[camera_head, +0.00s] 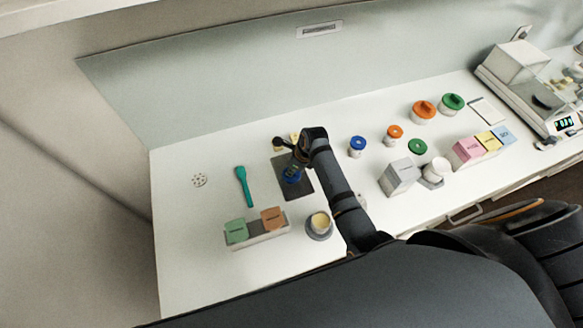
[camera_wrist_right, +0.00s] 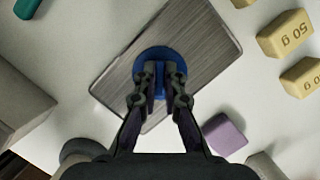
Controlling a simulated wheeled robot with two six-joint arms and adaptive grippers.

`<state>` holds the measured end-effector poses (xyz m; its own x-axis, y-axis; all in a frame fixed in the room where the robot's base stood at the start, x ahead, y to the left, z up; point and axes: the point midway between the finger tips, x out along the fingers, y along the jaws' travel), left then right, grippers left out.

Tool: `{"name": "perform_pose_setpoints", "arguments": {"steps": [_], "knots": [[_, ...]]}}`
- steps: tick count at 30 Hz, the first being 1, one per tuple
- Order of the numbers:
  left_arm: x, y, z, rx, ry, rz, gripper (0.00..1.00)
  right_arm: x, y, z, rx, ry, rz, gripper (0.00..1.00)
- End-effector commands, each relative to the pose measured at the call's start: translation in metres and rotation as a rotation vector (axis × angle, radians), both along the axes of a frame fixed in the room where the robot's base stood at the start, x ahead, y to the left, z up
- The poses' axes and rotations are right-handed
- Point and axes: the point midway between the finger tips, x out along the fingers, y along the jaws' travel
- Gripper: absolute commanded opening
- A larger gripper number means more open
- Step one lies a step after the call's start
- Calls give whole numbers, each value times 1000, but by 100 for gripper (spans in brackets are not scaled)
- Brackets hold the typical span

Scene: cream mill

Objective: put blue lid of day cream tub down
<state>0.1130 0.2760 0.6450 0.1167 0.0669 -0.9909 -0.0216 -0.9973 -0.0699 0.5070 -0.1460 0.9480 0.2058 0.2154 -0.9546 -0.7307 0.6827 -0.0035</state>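The blue lid (camera_wrist_right: 160,60) is a round disc in the right wrist view, over the grey metal plate (camera_wrist_right: 205,35). My right gripper (camera_wrist_right: 160,78) has its fingers closed on the lid's raised middle. Whether the lid touches the plate or is just above it, I cannot tell. An open tub of pale cream (camera_head: 320,224) stands in front of the plate. My left gripper is not in view.
A teal tool (camera_head: 243,185) lies left of the plate. A rack with green and orange blocks (camera_head: 257,236) stands in front. Small weights (camera_wrist_right: 286,32) lie beside the plate. Lidded tubs (camera_head: 424,110) and a balance (camera_head: 530,85) stand to the right. The table's left end is mostly clear.

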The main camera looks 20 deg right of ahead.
Motion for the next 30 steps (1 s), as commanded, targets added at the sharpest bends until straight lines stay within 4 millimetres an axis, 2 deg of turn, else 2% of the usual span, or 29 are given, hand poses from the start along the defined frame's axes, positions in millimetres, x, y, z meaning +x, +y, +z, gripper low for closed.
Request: {"name": "perform_pose_setpoints", "arguments": {"steps": [1,5,17,20,30], "knots": [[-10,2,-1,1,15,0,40,0,0,1,0,-1,0,15],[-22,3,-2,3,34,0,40,0,0,1,-1,-1,0,31],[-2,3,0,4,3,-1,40,0,0,4,0,0,0,31],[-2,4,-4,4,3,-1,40,-1,-3,16,0,-4,-1,31],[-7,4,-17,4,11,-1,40,-18,-20,93,-2,-5,1,31]]}}
